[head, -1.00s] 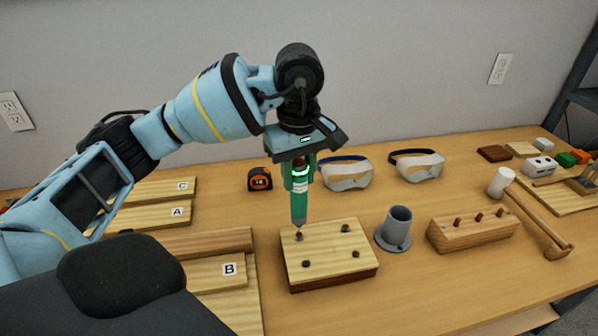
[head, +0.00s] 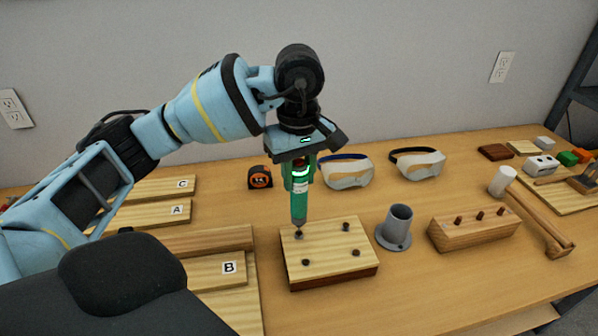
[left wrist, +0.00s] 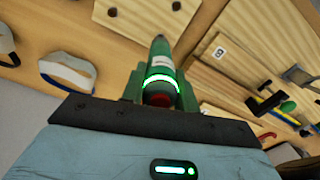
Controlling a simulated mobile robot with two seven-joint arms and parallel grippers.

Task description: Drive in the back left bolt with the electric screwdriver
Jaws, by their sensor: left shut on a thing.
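The green electric screwdriver (head: 299,200) hangs upright in my left gripper (head: 300,172), which is shut on it. Its tip points down at the back left bolt (head: 298,234) of the wooden block (head: 330,262); whether the tip touches the bolt head is too small to tell. Other dark bolts show at the back right (head: 345,227), front left (head: 305,262) and front right (head: 356,253). In the left wrist view the screwdriver (left wrist: 162,65) has a lit green ring, and the block (left wrist: 135,15) lies beyond it. My right gripper is in neither view.
A grey cup holder (head: 397,228) and a wooden peg block (head: 470,230) stand right of the block. Labelled boards (head: 215,270) lie to the left. A tape measure (head: 260,177) and safety goggles (head: 345,172) are behind. A mallet (head: 535,215) lies at the right.

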